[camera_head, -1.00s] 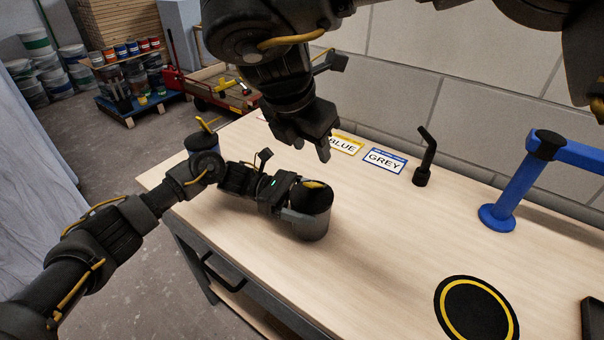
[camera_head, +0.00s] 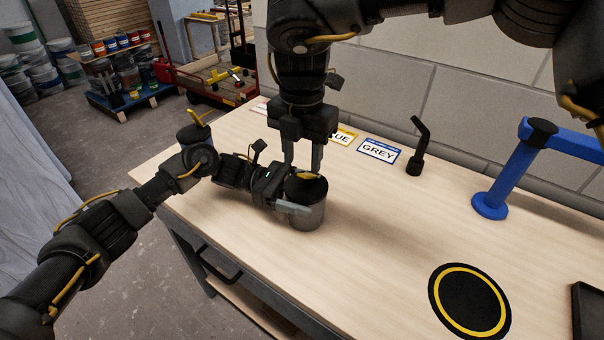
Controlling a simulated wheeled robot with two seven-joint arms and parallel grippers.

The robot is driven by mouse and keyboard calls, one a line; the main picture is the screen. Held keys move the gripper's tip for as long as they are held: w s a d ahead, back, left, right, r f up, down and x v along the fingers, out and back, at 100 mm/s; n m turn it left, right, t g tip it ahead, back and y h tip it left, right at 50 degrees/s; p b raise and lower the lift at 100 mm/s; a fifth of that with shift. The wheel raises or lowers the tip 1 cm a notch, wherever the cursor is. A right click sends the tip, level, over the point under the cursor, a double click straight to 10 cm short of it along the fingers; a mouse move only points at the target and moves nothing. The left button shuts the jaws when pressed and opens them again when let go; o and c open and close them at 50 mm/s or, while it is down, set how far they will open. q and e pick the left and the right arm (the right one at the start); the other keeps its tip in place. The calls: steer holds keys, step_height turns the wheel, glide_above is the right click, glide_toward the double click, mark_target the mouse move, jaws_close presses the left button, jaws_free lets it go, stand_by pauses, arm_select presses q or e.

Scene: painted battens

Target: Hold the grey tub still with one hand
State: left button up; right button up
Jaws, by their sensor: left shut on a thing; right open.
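The grey tub (camera_head: 311,213) stands upright near the left end of the workbench, with a dark inside and a bit of yellow (camera_head: 308,176) showing at its mouth. My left gripper (camera_head: 296,208) is shut on the tub's side, reaching in from the left. My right gripper (camera_head: 303,163) is open and points down at the tub's mouth. Its fingers are apart, and I cannot tell whether they touch the yellow thing. The GREY label (camera_head: 378,151) lies flat behind the tub.
Another tub (camera_head: 194,137) with a yellow handle stands at the bench's left end, close behind my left arm. A black angled tool (camera_head: 417,147), a blue stand (camera_head: 507,178) and a black disc with a yellow ring (camera_head: 469,301) are to the right. The middle of the bench (camera_head: 400,215) is clear.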

mark_target(302, 174)
steer(key=shift+f, duration=2.55)
jaws_close()
steer(key=shift+s+a+f+t+h, duration=0.15)
steer(key=shift+s+f+t+h, duration=0.2)
steer(key=shift+t, duration=0.35)
steer(key=shift+w, duration=0.15)
jaws_free()
